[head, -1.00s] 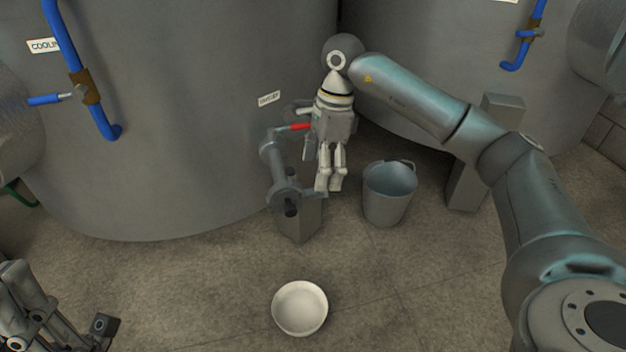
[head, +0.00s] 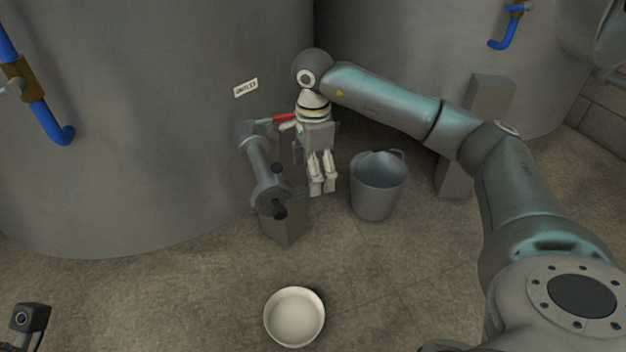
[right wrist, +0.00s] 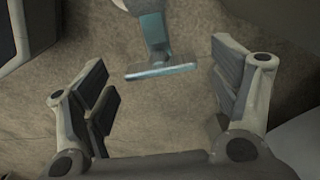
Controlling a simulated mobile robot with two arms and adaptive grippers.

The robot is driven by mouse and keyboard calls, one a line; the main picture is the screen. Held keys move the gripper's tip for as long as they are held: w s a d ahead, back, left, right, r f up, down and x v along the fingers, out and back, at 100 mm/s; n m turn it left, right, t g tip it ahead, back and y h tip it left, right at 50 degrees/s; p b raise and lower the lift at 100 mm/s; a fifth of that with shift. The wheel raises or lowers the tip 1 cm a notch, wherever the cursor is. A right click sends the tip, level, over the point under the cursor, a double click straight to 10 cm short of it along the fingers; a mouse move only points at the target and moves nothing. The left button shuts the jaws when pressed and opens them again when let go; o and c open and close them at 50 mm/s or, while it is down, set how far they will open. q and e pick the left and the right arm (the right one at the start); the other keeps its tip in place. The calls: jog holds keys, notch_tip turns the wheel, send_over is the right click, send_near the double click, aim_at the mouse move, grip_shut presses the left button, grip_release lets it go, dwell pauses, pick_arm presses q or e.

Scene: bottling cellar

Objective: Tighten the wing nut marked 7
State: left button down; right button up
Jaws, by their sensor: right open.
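No wing nut and no number 7 can be made out in either view. A grey pipe fitting (head: 262,165) with a red lever (head: 284,118) and dark knobs at its lower end stands out from the big tank. My right gripper (head: 322,188) points down just right of this fitting, apart from it as far as I can tell. It is open and empty. In the right wrist view my right gripper (right wrist: 166,92) has its fingers spread wide. A blue-grey T-shaped part (right wrist: 160,70) lies between and beyond them; I cannot tell what it is. My left gripper is out of view.
A grey block (head: 284,222) stands under the fitting. A grey bucket (head: 377,190) stands right of my right gripper. A white bowl (head: 294,317) lies on the floor in front. The large tank (head: 130,120) carries a small label (head: 246,88).

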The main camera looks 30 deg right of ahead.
jog(key=shift+f, duration=0.65)
grip_shut()
